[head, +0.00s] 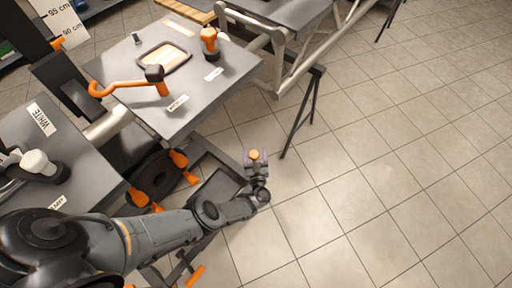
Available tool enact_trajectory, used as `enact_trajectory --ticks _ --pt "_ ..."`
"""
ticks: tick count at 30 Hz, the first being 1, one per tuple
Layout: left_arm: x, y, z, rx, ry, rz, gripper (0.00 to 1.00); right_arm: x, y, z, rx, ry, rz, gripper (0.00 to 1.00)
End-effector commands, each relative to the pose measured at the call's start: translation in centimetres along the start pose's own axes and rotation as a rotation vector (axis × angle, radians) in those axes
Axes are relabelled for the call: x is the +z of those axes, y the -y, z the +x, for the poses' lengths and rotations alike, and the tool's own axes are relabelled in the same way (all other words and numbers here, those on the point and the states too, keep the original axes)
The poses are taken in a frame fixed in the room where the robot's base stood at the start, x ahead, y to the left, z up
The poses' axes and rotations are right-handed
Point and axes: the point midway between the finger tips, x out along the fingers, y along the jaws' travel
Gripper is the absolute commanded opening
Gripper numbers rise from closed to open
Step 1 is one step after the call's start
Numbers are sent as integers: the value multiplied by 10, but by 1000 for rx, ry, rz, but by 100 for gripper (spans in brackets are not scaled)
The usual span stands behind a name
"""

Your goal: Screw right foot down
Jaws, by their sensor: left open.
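My left gripper (256,158) is at the end of my grey arm, right of the dark metal frame (218,186), and it is open. A small round orange piece (254,154) shows at its fingertips; I cannot tell whether it lies between the fingers or below them. Several orange parts sit on the dark frame, one at its upper edge (178,158) and one at its lower left (138,197). An orange piece (195,275) shows at the bottom edge. I cannot tell which part is the right foot. My right gripper is out of view.
A grey table (205,95) holds an orange-handled crank tool (125,85), an orange and black device (209,42), a tray (165,56) and labels. Another grey table (85,165) stands at left. A truss and black stand (303,110) are behind. Tiled floor (400,180) is clear at right.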

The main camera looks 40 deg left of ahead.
Motion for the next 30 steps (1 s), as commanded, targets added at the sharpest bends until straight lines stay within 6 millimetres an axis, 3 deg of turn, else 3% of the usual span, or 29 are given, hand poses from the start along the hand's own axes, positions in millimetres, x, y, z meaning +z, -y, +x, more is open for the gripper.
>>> enact_trajectory --ticks 6,17,27,30 --pt "1 4 12 2 1 1 74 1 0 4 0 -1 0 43" --pt "0 5 15 2 1 1 74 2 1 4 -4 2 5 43" --pt "0 6 14 2 1 1 25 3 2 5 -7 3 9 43" --pt "0 6 14 4 0 2 25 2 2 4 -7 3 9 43"
